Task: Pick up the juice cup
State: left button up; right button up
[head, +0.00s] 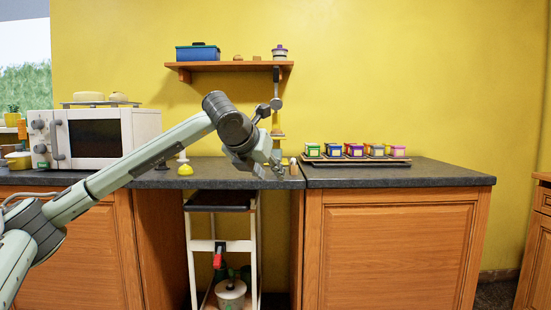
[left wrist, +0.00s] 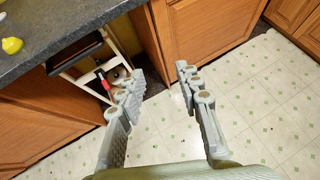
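My left gripper (head: 280,168) is in front of the counter near the middle of the head view. In the left wrist view its two fingers (left wrist: 160,74) are spread apart, with nothing between them but the cabinet edge and floor beyond. I cannot pick out the juice cup for certain. Several small colored box-shaped containers (head: 349,151) stand in a row on a dark tray (head: 400,160) on the right counter, to the right of the gripper and apart from it. My right gripper is in neither view.
The dark countertop (head: 440,173) has free room right of the tray. A microwave (head: 95,137) stands at the left. A yellow lemon-like object (left wrist: 12,45) lies on the counter. A wall shelf (head: 230,66) hangs above; a white cart (head: 224,245) stands below, between cabinets.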

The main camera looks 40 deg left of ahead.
aim_at(277, 153)
jog(key=i+j+u, duration=0.2)
jog(key=i, duration=0.4)
jog(key=i+l+u, duration=0.15)
jog(key=i, duration=0.5)
jog(key=i+u, duration=0.2)
jog(key=i, duration=0.4)
jog(key=i+l+u, duration=0.15)
jog(key=i, duration=0.5)
